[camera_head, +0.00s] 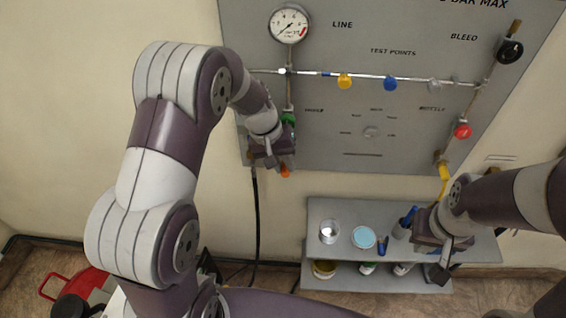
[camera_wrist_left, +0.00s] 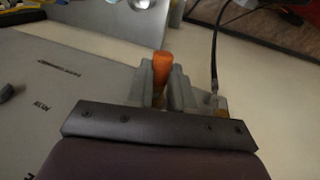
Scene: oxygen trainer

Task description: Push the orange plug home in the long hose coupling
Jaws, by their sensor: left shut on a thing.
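The orange plug (camera_wrist_left: 161,68) is between the fingers of my left gripper (camera_wrist_left: 168,85) in the left wrist view, and its rounded end sticks out past the fingertips. In the head view the plug's orange end (camera_head: 285,171) shows just below my left gripper (camera_head: 272,160), close to the lower left edge of the panel. My left gripper is shut on the plug. I cannot make out the long hose coupling for certain, nor how the plug sits relative to it. My right gripper (camera_head: 441,256) is at the right, over the shelf; its fingers are too small to judge.
The grey panel (camera_head: 400,130) carries a gauge (camera_head: 289,25), coloured knobs and pipes. A black hose (camera_head: 257,215) hangs below the left gripper. A grey shelf (camera_head: 335,208) holds a tin (camera_head: 329,232), a blue-topped pot (camera_head: 363,237) and several other containers. A red object (camera_head: 75,284) is at lower left.

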